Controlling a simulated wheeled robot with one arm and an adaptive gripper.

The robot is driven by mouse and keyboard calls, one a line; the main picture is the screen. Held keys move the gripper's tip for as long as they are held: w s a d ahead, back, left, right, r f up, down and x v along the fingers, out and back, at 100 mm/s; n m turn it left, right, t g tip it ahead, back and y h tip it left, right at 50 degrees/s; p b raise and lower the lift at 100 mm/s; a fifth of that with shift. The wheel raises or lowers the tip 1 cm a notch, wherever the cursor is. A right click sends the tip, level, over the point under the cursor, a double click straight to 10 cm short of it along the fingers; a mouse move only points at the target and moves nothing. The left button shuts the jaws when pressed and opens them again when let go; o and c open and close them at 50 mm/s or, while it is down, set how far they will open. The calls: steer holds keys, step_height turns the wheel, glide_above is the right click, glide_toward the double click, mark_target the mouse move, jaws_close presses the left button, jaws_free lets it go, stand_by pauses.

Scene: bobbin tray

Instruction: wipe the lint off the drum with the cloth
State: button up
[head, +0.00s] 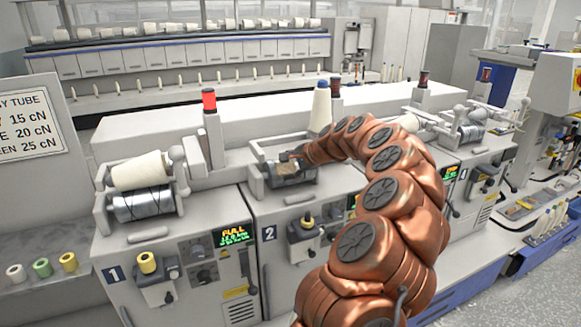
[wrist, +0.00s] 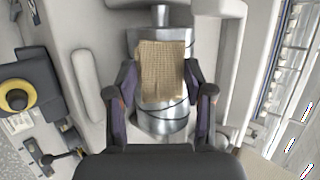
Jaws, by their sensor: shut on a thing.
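The shiny metal drum (head: 307,176) is in the bay of the unit marked 2. It also shows in the wrist view (wrist: 160,123), grooved and lying below the cloth. The tan woven cloth (wrist: 160,72) lies flat against the drum's upper surface, between the fingers. My gripper (wrist: 161,82) is shut on the cloth, one dark finger at each side. In the head view my gripper (head: 291,157) reaches down to the drum from the right, and the cloth (head: 285,168) shows small beneath it. I cannot make out lint; the cloth and fingers hide part of the drum.
Unit 1's drum (head: 145,204) carries a cream yarn package (head: 140,171) at left. A cone with a blue tip (head: 321,105) stands behind my arm. Yellow bobbin (wrist: 17,100) sits beside the drum in the wrist view.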

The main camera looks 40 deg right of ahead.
steer(key=shift+w+d+f, duration=0.2)
steer(key=shift+w+f, duration=0.25)
steer(key=shift+w, duration=0.05)
stand_by(1.0)
steer(key=shift+d, duration=0.1)
steer(key=shift+s+d+b, duration=0.2)
steer(key=shift+s+d, duration=0.1)
steer(key=shift+d, duration=0.5)
steer(key=shift+s+d+b, duration=0.15)
steer(key=shift+s+d, duration=0.15)
steer(key=shift+d, duration=0.5)
steer(key=shift+d, duration=0.1)
steer(key=shift+s+d, duration=0.3)
steer(key=shift+d, duration=0.45)
steer(key=shift+d, duration=0.1)
